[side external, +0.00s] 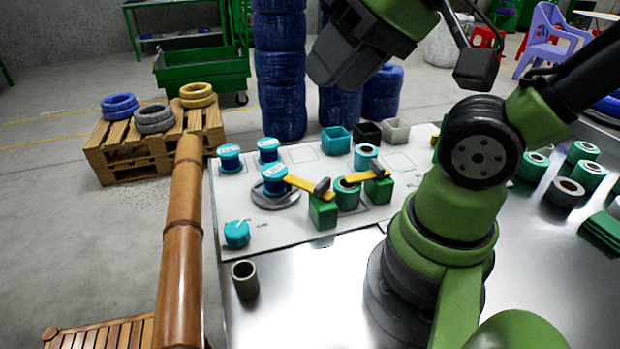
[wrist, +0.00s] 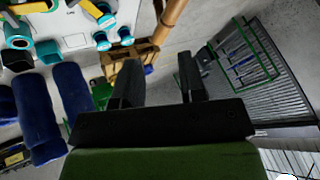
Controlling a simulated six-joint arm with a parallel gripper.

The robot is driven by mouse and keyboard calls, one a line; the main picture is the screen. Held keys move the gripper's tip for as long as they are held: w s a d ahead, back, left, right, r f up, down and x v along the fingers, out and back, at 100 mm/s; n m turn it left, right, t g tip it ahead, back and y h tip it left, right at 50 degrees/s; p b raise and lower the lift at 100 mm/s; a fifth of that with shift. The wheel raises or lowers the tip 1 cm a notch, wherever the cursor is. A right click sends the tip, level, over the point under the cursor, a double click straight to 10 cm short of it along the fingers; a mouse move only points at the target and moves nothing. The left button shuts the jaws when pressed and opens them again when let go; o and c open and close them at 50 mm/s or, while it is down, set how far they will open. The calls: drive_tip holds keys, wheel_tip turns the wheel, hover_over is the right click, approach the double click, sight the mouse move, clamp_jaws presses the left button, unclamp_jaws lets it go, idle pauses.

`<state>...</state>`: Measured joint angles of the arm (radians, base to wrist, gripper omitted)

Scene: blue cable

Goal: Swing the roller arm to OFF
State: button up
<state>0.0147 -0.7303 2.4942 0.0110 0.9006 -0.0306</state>
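Two yellow arms with dark ends show on the white board (side external: 240,205) in the side external view. The left yellow arm (side external: 300,184) runs from near a blue spool (side external: 275,181) to a green block (side external: 323,211). The right yellow arm (side external: 362,179) runs from a green spool (side external: 347,194) to another green block (side external: 379,190). Which one is the roller arm, and any OFF mark, I cannot tell. In the wrist view, the two black fingers of my gripper (wrist: 158,62) stand apart with nothing between them. My gripper is high above the board, away from both yellow arms.
A teal knob (side external: 237,233) sits at the board's front left, with a grey cup (side external: 245,279) in front. Two blue spools (side external: 229,158) (side external: 268,150) stand behind. Small bins (side external: 367,133) line the back edge. A brown bamboo rail (side external: 183,245) borders the left side.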

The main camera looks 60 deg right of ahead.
drive_tip(key=shift+n+g, duration=0.5)
drive_tip(key=shift+g, duration=0.4)
drive_tip(key=w, duration=0.1)
drive_tip(key=w+d+f, duration=0.1)
drive_tip(key=w+d, duration=0.1)
drive_tip(key=shift+w+f, duration=0.1)
drive_tip(key=shift+f, duration=0.3)
clamp_jaws()
drive_tip(key=w+d+f+n+y, duration=0.1)
drive_tip(key=w+d+f, duration=0.1)
drive_tip(key=d+f, duration=0.6)
drive_tip(key=w+d+f+n+y, duration=0.1)
drive_tip(key=d+f+y, duration=0.1)
drive_tip(key=d+f, duration=0.6)
drive_tip(key=shift+w+d+n, duration=0.3)
drive_tip(key=shift+w+d, duration=0.1)
drive_tip(key=shift+d, duration=0.25)
